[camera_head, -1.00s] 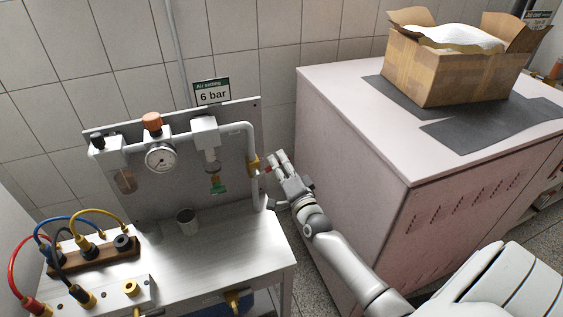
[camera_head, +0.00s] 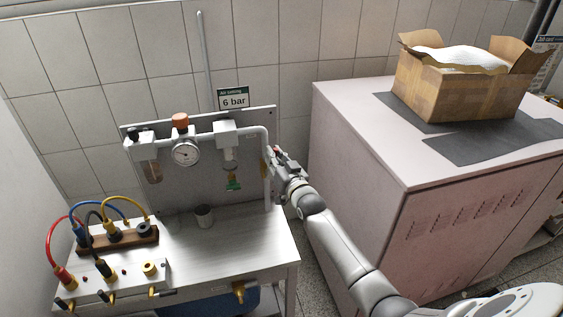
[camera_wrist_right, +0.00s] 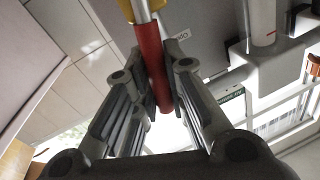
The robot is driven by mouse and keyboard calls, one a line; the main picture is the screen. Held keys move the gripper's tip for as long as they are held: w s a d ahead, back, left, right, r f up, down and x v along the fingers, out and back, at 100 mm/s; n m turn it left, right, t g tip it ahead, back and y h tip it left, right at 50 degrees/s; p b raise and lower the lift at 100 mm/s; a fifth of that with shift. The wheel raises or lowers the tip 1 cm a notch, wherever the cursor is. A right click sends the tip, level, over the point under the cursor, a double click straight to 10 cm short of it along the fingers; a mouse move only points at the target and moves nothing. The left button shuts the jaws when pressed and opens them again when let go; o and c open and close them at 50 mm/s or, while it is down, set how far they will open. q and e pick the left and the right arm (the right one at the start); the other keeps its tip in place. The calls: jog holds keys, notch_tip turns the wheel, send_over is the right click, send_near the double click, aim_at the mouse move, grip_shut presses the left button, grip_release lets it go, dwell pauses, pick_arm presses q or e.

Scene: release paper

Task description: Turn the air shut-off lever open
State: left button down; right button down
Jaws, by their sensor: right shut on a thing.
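The air shut-off lever has a red handle (camera_wrist_right: 152,68), which lies lengthwise between the fingers of my right gripper (camera_wrist_right: 155,90) in the wrist view. The gripper is shut on it. A yellow fitting (camera_wrist_right: 137,8) sits at the lever's far end. In the head view my right gripper (camera_head: 279,160) is at the right side of the grey panel (camera_head: 208,177), beside the brass-coloured valve (camera_head: 263,168) on the white pipe (camera_head: 267,193). Only a small bit of red shows there, so the lever's angle is hard to tell. My left gripper is out of view.
The panel carries a gauge (camera_head: 186,152), an orange knob (camera_head: 180,120) and a "6 bar" sign (camera_head: 233,98). A pink cabinet (camera_head: 360,170) with a cardboard box (camera_head: 455,88) stands close at right.

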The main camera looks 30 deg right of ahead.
jog(key=shift+w+a+n+p, duration=0.15)
jog(key=shift+a+n+p, duration=0.25)
jog(key=shift+a+n, duration=0.5)
jog(key=shift+n, duration=0.4)
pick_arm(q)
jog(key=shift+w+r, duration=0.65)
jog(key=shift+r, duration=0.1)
pick_arm(e)
jog(key=shift+f, duration=0.1)
jog(key=c, duration=1.5)
grip_release()
jog(key=shift+o, duration=0.2)
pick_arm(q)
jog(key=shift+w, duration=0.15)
pick_arm(e)
jog(key=s, duration=1.2)
jog(key=shift+a, duration=0.25)
